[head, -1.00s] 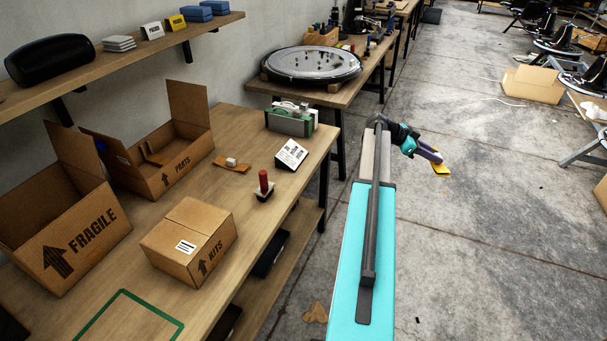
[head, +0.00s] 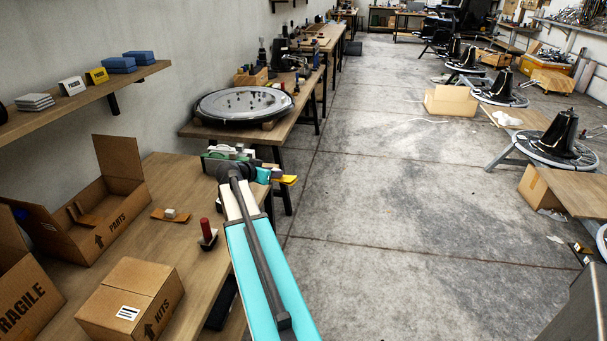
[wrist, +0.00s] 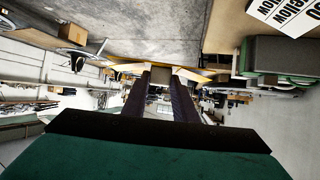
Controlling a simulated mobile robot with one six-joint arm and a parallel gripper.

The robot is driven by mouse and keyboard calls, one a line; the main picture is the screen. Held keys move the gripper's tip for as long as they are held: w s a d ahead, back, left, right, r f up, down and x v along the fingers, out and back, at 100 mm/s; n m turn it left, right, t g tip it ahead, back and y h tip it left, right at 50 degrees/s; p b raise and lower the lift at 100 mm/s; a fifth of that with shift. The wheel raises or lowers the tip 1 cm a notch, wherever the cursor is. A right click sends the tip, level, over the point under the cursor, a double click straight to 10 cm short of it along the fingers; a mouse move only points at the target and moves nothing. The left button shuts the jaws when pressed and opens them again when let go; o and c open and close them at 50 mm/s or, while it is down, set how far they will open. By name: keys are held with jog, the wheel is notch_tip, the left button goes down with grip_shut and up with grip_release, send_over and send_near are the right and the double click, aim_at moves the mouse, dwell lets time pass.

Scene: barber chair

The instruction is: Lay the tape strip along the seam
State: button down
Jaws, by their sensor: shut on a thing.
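I cannot make out the seam in either view.
On the bench are a KITS carton (head: 130,298), an open PARTS carton (head: 105,215) and a red-handled stamp (head: 207,234). A round plate (head: 244,104) lies on the bench behind. Concrete floor (head: 400,190) to the right is mostly clear; chair bases stand farther right.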

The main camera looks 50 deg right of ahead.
jog(key=w+a+r+n+t+y, duration=0.25)
jog(key=w+a, duration=0.25)
jog(key=a, duration=0.4)
jog(key=w+a+r+n+t+y, duration=0.1)
jog(key=w+a+r+n+t, duration=0.2)
jog(key=w+a, duration=0.5)
jog(key=w+a+r+n+t+y, duration=0.1)
jog(key=w+a+n+t, duration=0.25)
jog(key=a, duration=0.75)
jog(key=w+a+r+n+t+y, duration=0.1)
jog(key=a+r+n+y, duration=0.3)
jog(key=a, duration=1)
jog(key=w+a+r+n+y, duration=0.1)
jog(key=a+r+n+y, duration=0.2)
jog(key=a, duration=1.2)
jog(key=shift+r+n+t+y, duration=0.35)
jog(key=shift+r+n+t, duration=0.05)
jog(key=shift+r, duration=0.2)
